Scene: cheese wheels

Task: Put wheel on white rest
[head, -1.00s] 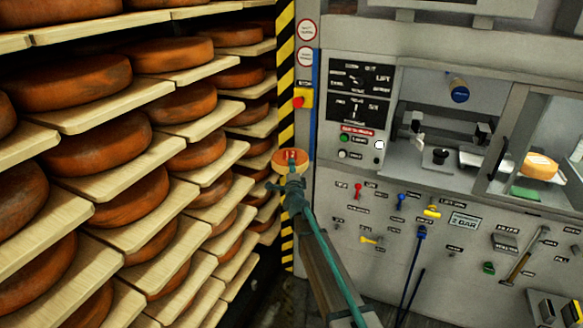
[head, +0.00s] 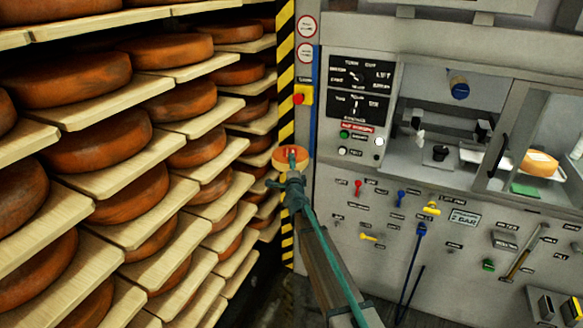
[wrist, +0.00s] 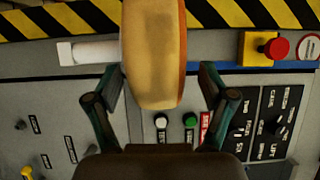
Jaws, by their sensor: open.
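In the wrist view the wheel (wrist: 154,50) is edge-on at top centre, partly cut off by the frame. My gripper (head: 287,175) is open. Its two fingers show in the wrist view (wrist: 160,80), one on each side of the wheel, with visible gaps. A white piece (head: 472,156) lies in the machine's bay at right; I cannot tell whether it is the white rest.
Shelves (head: 140,180) full of orange wheels fill the left. The grey machine panel (head: 340,215) with knobs and levers is at right. Another cheese (head: 538,163) stands behind the window.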

